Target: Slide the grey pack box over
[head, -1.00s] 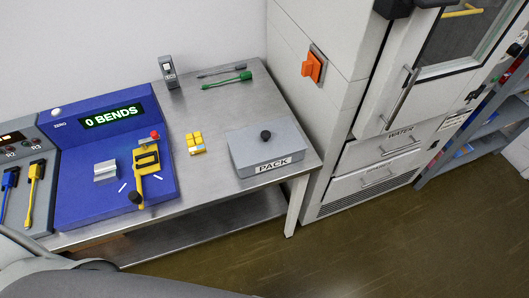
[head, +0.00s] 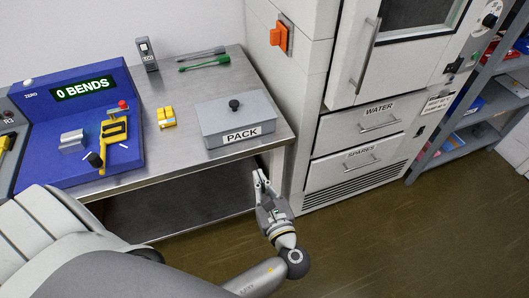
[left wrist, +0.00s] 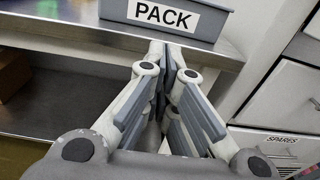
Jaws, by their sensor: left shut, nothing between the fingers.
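The grey pack box (head: 238,121) sits on the right end of the metal bench, with a black knob on its lid and a PACK label on its front. In the left wrist view the box (left wrist: 215,22) shows at the top, beyond the bench edge. My left gripper (head: 260,176) is in front of the bench's right front corner, a little below the box's front, and does not touch it. In the left wrist view its fingers (left wrist: 163,50) are together and empty. My right gripper is in neither view.
The metal bench (head: 170,178) has a lower shelf. A yellow keypad piece (head: 166,117) lies left of the box, beside the blue bend tester (head: 75,175). Green and grey tools (head: 204,62) lie behind. A white cabinet with drawers (head: 357,130) stands close at the right.

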